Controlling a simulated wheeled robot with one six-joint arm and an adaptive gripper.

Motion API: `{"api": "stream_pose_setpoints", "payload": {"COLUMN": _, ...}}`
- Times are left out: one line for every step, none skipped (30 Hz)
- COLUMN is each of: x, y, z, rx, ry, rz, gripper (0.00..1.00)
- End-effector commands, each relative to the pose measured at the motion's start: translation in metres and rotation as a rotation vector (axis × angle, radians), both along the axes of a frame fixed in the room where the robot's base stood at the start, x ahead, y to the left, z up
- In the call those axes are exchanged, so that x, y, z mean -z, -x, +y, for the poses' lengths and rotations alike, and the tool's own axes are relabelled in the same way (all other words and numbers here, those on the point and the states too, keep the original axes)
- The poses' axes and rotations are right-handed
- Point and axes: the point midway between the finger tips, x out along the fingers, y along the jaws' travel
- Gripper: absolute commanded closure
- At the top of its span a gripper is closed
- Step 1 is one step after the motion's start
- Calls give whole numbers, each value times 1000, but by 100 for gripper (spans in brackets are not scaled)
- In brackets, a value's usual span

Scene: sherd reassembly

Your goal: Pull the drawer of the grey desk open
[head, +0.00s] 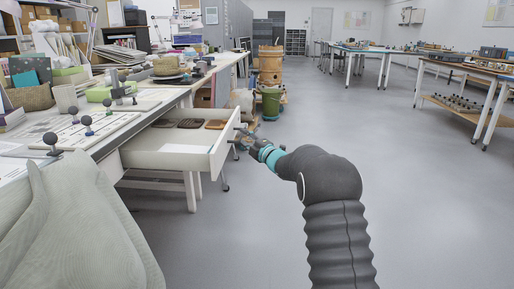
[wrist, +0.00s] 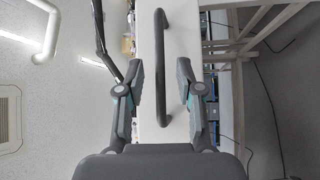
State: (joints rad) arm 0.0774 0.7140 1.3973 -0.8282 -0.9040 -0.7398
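The desk drawer (head: 168,158) stands pulled out from the desk (head: 150,108) at the left in the head view, with its inside showing. Several brown flat pieces (head: 190,124) lie toward its back. In the wrist view, the pale drawer front (wrist: 151,120) carries a dark bar handle (wrist: 162,50). My gripper (wrist: 161,68) is open, one finger on each side of the handle. A gap shows on the left side; the right finger is close to the bar, and contact is unclear. In the head view my gripper (head: 243,138) is at the drawer front's outer face.
The desk top holds papers, small dark-knobbed stands (head: 87,125) and a basket (head: 30,97). A pale cloth-covered shape (head: 75,225) fills the lower left. A green bucket (head: 271,104) and wooden barrel (head: 270,65) stand beyond the gripper. The floor (head: 430,190) to the right is clear.

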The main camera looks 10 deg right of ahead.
Motion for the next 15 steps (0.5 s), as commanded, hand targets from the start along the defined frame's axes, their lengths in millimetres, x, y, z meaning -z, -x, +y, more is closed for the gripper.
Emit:
{"api": "stream_pose_setpoints", "payload": {"x": 0, "y": 8, "z": -6, "rx": 1, "ry": -1, "rz": 1, "gripper": 64}}
{"api": "stream_pose_setpoints", "payload": {"x": 2, "y": 13, "z": -9, "rx": 2, "ry": -1, "rz": 2, "gripper": 64}}
{"api": "stream_pose_setpoints", "payload": {"x": 3, "y": 20, "z": -13, "rx": 3, "ry": 0, "rz": 2, "gripper": 64}}
{"api": "stream_pose_setpoints", "payload": {"x": 3, "y": 25, "z": -16, "rx": 2, "ry": 0, "rz": 0, "gripper": 64}}
{"api": "stream_pose_setpoints", "payload": {"x": 5, "y": 30, "z": -20, "rx": 3, "ry": 0, "rz": 2, "gripper": 64}}
{"api": "stream_pose_setpoints", "payload": {"x": 6, "y": 37, "z": -24, "rx": 3, "ry": -1, "rz": 2, "gripper": 64}}
{"api": "stream_pose_setpoints", "payload": {"x": 6, "y": 42, "z": -27, "rx": 2, "ry": -1, "rz": 1, "gripper": 64}}
{"api": "stream_pose_setpoints", "payload": {"x": 7, "y": 47, "z": -30, "rx": 4, "ry": 0, "rz": 2, "gripper": 64}}
{"api": "stream_pose_setpoints", "payload": {"x": 9, "y": 53, "z": -34, "rx": 3, "ry": 0, "rz": 2, "gripper": 64}}
{"api": "stream_pose_setpoints", "payload": {"x": 9, "y": 57, "z": -36, "rx": 3, "ry": 0, "rz": 1, "gripper": 64}}
{"api": "stream_pose_setpoints", "payload": {"x": 10, "y": 61, "z": -38, "rx": 3, "ry": 0, "rz": 2, "gripper": 64}}
{"api": "stream_pose_setpoints", "payload": {"x": 11, "y": 66, "z": -41, "rx": 3, "ry": -1, "rz": 1, "gripper": 64}}
{"api": "stream_pose_setpoints", "payload": {"x": 12, "y": 69, "z": -43, "rx": 3, "ry": -1, "rz": 2, "gripper": 64}}
{"api": "stream_pose_setpoints", "payload": {"x": 12, "y": 72, "z": -45, "rx": 3, "ry": -1, "rz": 1, "gripper": 64}}
{"api": "stream_pose_setpoints", "payload": {"x": 12, "y": 75, "z": -47, "rx": 3, "ry": -1, "rz": 1, "gripper": 64}}
